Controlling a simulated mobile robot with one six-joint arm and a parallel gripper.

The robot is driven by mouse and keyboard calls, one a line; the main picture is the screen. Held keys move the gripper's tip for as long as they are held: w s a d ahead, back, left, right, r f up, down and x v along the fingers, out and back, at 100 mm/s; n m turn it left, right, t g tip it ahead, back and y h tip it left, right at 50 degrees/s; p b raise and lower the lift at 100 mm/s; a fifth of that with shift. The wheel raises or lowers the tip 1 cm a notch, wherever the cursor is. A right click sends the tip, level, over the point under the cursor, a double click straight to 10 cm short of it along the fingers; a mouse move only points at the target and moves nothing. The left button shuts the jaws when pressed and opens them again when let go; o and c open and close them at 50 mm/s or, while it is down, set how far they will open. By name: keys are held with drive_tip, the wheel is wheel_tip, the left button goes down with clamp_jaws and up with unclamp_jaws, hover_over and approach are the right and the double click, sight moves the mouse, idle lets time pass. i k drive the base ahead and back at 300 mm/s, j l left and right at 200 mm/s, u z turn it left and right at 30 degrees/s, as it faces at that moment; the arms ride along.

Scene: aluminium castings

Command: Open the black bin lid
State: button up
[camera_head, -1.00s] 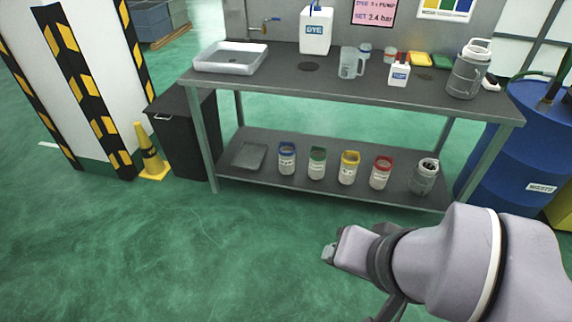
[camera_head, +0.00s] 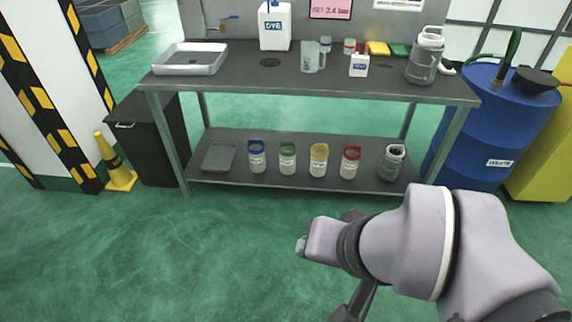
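The black bin (camera_head: 158,152) stands on the floor at the left end of the workbench. Its black lid (camera_head: 140,106) is shut on top. Part of the bin's right side is behind the bench leg. My gripper (camera_head: 302,245) is at the lower middle of the view, in front of the bench and well away from the bin. Only its side shows, so I cannot tell whether its fingers are open or shut. I see nothing held at its tip.
The grey workbench (camera_head: 290,92) holds a white tray (camera_head: 190,72), a dye container (camera_head: 274,40) and jugs. Several jars stand on its lower shelf (camera_head: 290,182). A yellow cone (camera_head: 116,165) stands left of the bin. A blue drum (camera_head: 480,135) is at right. The green floor in front is clear.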

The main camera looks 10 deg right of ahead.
sight(135, 108)
drive_tip(key=i+j+u, duration=0.15)
drive_tip(key=i+j, duration=0.3)
drive_tip(key=i, duration=0.25)
drive_tip(key=i+j+u, duration=0.15)
drive_tip(key=i+j, duration=0.2)
drive_tip(key=i, duration=0.4)
drive_tip(key=i+j+u, duration=0.15)
drive_tip(key=i+j, duration=0.15)
drive_tip(key=i, duration=0.45)
drive_tip(key=i+j+u, duration=0.15)
drive_tip(key=i, duration=0.6)
drive_tip(key=i+j+u, duration=0.15)
drive_tip(key=i, duration=0.65)
